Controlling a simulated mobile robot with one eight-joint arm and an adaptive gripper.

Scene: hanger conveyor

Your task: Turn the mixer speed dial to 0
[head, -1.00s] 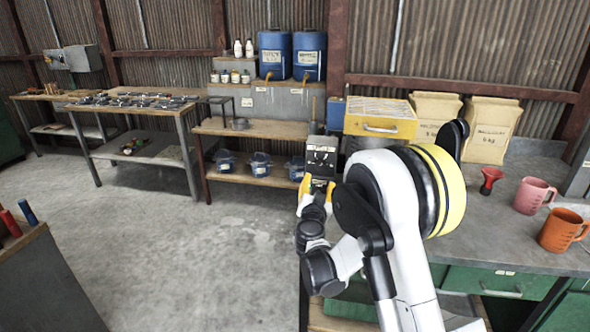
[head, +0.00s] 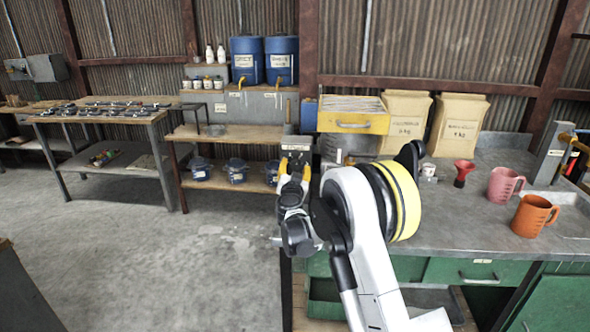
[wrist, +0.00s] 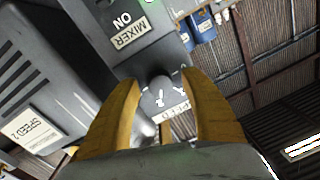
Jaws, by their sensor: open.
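The grey mixer control box (head: 296,142) stands at the left end of the grey bench, partly hidden behind my gripper (head: 293,168). In the wrist view the box face carries a "MIXER" label (wrist: 130,33) with "ON" beside it. My gripper (wrist: 162,84) is open, with one yellow finger on each side of the dial. I cannot tell whether the fingers touch it, nor which number it points to.
A dark box with a "SPEED 2" card (wrist: 37,131) fills the left of the wrist view. The floor at left is open.

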